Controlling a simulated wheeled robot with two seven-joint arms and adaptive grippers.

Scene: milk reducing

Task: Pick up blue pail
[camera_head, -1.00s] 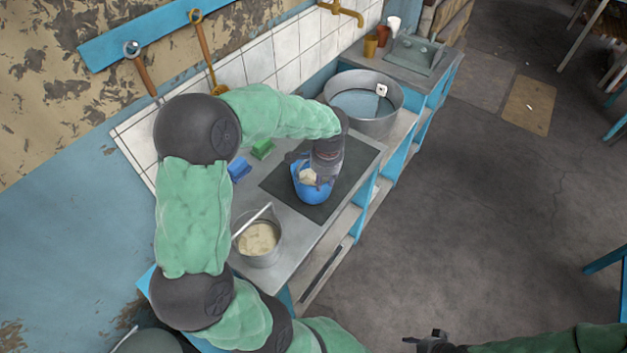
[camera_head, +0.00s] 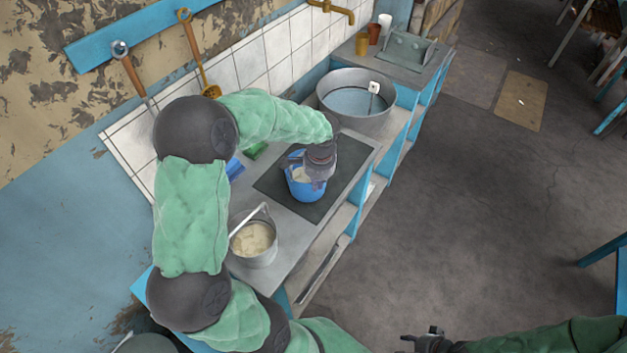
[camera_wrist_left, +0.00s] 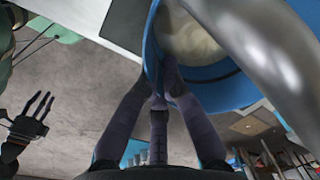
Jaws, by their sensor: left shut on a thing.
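The blue pail (camera_head: 297,190) is over the dark mat on the counter, with pale contents inside. I cannot tell whether its base touches the mat. My left gripper (camera_head: 316,176) is shut on the pail's rim, and hides part of the pail. In the left wrist view, the left fingers (camera_wrist_left: 163,95) meet at the pail's blue wall (camera_wrist_left: 232,88), beside the whitish contents. My right gripper (camera_head: 430,338) is far from the pail, low in the head view. It also shows at the left of the left wrist view (camera_wrist_left: 33,122), with its fingers apart and empty.
A grey metal bucket (camera_head: 262,258) with pale contents stands nearer on the counter. A large round basin (camera_head: 352,122) stands beyond the mat (camera_head: 340,180). Blue and green blocks (camera_head: 256,151) lie near the tiled wall.

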